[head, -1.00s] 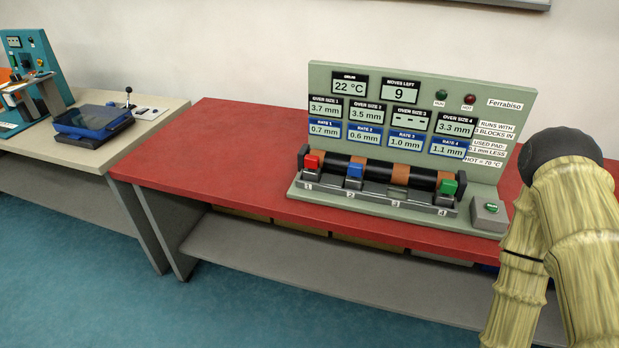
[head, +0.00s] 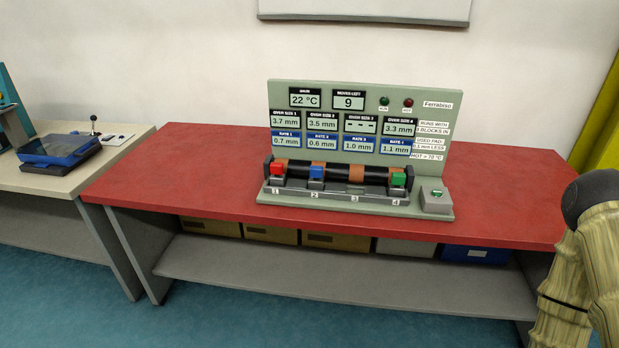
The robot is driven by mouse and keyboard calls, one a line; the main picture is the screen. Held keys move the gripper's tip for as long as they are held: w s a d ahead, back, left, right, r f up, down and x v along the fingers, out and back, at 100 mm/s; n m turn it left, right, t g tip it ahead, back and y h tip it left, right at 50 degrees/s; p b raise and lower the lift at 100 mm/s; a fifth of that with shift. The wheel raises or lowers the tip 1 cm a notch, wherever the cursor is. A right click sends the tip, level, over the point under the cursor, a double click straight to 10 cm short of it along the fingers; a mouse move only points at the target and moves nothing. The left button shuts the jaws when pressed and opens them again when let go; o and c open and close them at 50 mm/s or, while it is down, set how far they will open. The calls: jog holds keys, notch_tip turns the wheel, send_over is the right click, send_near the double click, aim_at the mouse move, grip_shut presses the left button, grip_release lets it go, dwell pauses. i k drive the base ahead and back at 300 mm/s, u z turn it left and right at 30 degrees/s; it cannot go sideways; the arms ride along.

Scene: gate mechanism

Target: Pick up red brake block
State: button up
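The red brake block (head: 278,169) sits in slot 1 at the left end of the brake rig (head: 335,206), against the dark roller with brown bands (head: 330,171). A blue block (head: 317,172) is in slot 2 and a green block (head: 398,180) is in slot 4. Slot 3 holds no coloured block. The rig stands on the red table (head: 180,175). Part of my arm shows at the right edge of the head view. My gripper is not in view.
The red table is bare left and right of the rig. Several bins (head: 335,242) stand on the shelf below. A beige table (head: 110,152) with a blue device (head: 62,148) is at left.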

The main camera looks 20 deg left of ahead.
aim_at(277, 179)
jog(key=z, duration=0.05)
jog(key=i, duration=0.65)
jog(key=u, duration=1.55)
